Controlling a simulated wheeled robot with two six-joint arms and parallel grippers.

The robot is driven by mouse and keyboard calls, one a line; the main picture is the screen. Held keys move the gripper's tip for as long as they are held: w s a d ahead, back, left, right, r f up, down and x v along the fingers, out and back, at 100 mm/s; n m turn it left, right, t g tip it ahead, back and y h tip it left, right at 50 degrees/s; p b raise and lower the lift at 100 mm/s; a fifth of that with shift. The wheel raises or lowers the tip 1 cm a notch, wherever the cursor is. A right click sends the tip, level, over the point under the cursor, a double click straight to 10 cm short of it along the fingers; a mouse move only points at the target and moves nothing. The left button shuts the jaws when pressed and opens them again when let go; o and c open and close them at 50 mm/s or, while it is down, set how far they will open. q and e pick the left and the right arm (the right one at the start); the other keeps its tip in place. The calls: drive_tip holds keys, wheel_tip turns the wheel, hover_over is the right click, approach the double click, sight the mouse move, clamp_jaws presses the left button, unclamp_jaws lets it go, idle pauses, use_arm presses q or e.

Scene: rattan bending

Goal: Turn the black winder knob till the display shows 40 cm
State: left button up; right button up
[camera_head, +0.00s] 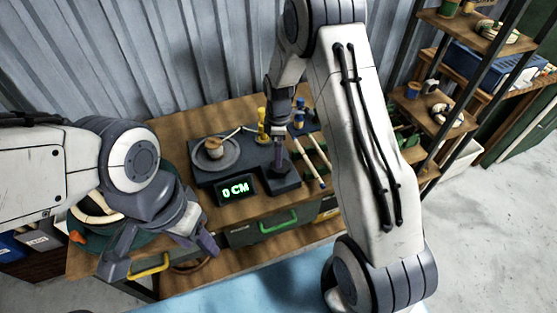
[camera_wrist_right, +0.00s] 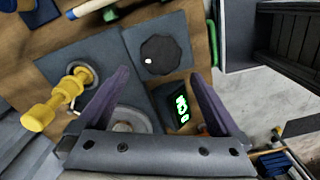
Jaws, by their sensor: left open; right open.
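The black winder knob (camera_wrist_right: 160,55) is a dark faceted disc with a white dot, on a dark square block in the right wrist view. My right gripper (camera_wrist_right: 160,76) is open and empty, with its fingertips on either side of the knob's line and apart from it in the picture. The height gap cannot be told. In the head view the right gripper (camera_head: 280,170) is over the block and hides the knob. The display (camera_head: 236,190) reads 0 CM in green; it also shows in the right wrist view (camera_wrist_right: 181,108). My left gripper (camera_head: 160,252) is open and empty at the bench's front left.
A round grey plate (camera_head: 228,164) with a small spool and a yellow post (camera_head: 261,127) stand behind the display. Wooden rods (camera_head: 313,160) lie right of the block. A drawer with a green handle (camera_head: 279,222) is at the bench front. Shelves (camera_head: 432,112) stand at right.

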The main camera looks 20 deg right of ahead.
sight(281, 169)
wheel_tip(281, 169, down, 6)
drive_tip(key=shift+f+p, duration=0.2)
drive_tip(key=shift+p, duration=0.45)
drive_tip(key=shift+c, duration=0.3)
drive_tip(key=c, duration=1.2)
drive_tip(key=shift+m, duration=0.3)
